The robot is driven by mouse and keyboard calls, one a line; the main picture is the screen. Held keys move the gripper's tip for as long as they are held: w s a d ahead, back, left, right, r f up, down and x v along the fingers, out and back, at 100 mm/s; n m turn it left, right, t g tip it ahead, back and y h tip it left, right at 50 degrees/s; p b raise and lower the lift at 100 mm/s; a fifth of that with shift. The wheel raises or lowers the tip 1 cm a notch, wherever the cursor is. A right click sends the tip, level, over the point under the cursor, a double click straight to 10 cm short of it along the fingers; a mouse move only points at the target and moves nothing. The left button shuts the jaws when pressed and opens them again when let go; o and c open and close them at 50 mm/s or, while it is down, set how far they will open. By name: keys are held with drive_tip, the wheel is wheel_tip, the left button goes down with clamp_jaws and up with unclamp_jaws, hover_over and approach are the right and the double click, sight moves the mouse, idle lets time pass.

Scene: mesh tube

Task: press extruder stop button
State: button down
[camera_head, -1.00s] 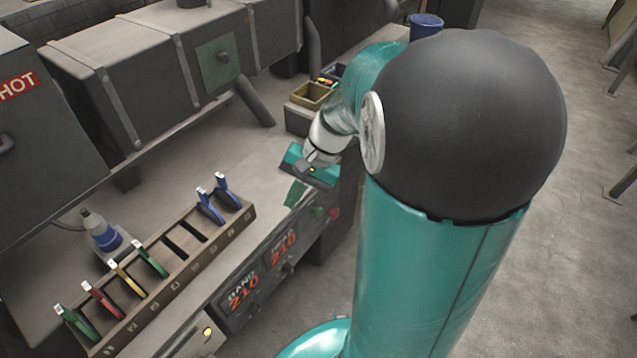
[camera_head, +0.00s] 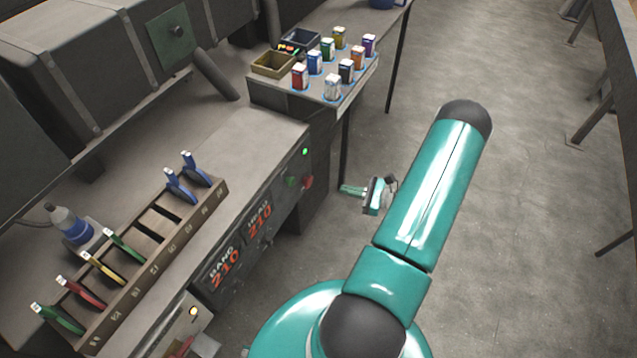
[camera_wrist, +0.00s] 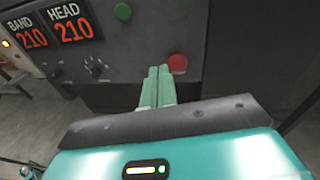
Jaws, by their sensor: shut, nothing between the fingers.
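The extruder control panel has a round red button (camera_head: 308,182) on its front face, beside a green button (camera_head: 291,181). In the wrist view the red button (camera_wrist: 177,62) is just right of my fingertips, and the green button (camera_wrist: 122,12) is further up and left. My gripper (camera_head: 343,189) is to the right of the panel in the head view, with its fingers pointing at it. A gap shows between the fingertips and the red button there. In the wrist view my gripper (camera_wrist: 160,71) has its two pale green fingers together, with nothing between them.
A lit green lamp (camera_head: 305,151) is above the buttons. Red 210 displays (camera_head: 225,268) and knobs are to the left. A rack (camera_head: 150,262) of coloured-handled tools stands on the bench. A side table (camera_head: 312,98) holds bins and several small containers.

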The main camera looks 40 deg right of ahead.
sight(310, 179)
drive_tip(key=f+m+h, duration=0.1)
drive_tip(key=s+d+f+m+t, duration=0.1)
drive_tip(key=s+f+m+h, duration=0.1)
drive_tip(key=f, duration=0.1)
drive_tip(key=shift+s+d+t+h, duration=0.25)
drive_tip(key=shift+d+t+h, duration=0.05)
drive_tip(key=shift+d+t, duration=0.1)
drive_tip(key=x, duration=1.4)
drive_tip(key=shift+a+r, duration=0.1)
drive_tip(key=shift+w, duration=0.1)
drive_tip(key=shift+x, duration=0.85)
drive_tip(key=shift+a, duration=0.1)
